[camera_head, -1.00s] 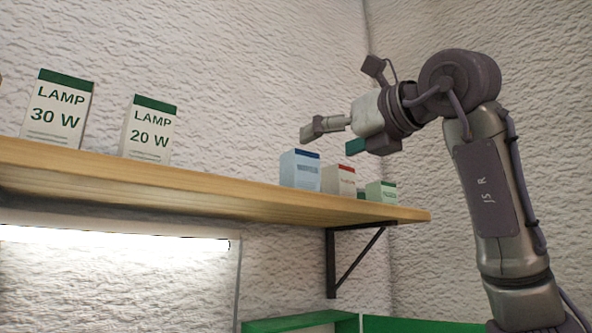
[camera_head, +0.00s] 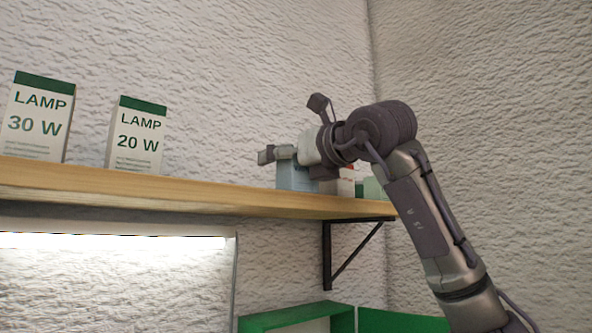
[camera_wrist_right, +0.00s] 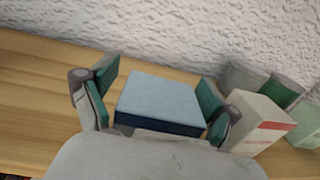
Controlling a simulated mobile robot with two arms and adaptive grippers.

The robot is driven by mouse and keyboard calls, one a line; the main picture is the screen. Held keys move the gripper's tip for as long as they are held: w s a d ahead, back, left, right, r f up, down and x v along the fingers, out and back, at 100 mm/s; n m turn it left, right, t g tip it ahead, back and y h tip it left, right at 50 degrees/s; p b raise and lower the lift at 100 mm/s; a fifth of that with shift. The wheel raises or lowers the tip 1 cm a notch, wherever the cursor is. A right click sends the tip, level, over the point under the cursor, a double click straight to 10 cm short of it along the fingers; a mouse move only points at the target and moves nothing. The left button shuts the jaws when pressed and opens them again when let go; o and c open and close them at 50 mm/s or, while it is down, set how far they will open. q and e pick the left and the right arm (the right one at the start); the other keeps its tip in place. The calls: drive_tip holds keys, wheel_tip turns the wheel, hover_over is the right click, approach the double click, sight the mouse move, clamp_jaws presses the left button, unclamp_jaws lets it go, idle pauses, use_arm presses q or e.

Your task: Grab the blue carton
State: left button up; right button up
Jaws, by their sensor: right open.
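The blue carton (camera_head: 296,180) stands on the wooden shelf, partly covered by my right gripper in the head view. In the right wrist view the carton (camera_wrist_right: 162,98) shows a light blue face and a dark blue band, and lies between the two fingers. My right gripper (camera_wrist_right: 158,88) is open, with one green-padded finger on each side of the carton. A narrow gap shows at the left finger; whether the right finger touches cannot be told. My left gripper is not in view.
A white carton with a red label (camera_wrist_right: 258,122) stands close beside the right finger, with green-marked cartons near it. LAMP 30 W (camera_head: 36,118) and LAMP 20 W (camera_head: 136,136) boxes stand farther left on the shelf (camera_head: 190,197). A rough wall is behind.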

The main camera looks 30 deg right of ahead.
drive_tip(key=shift+s+r, duration=0.1)
drive_tip(key=shift+s, duration=0.15)
drive_tip(key=c, duration=1.2)
drive_tip(key=shift+c, duration=0.2)
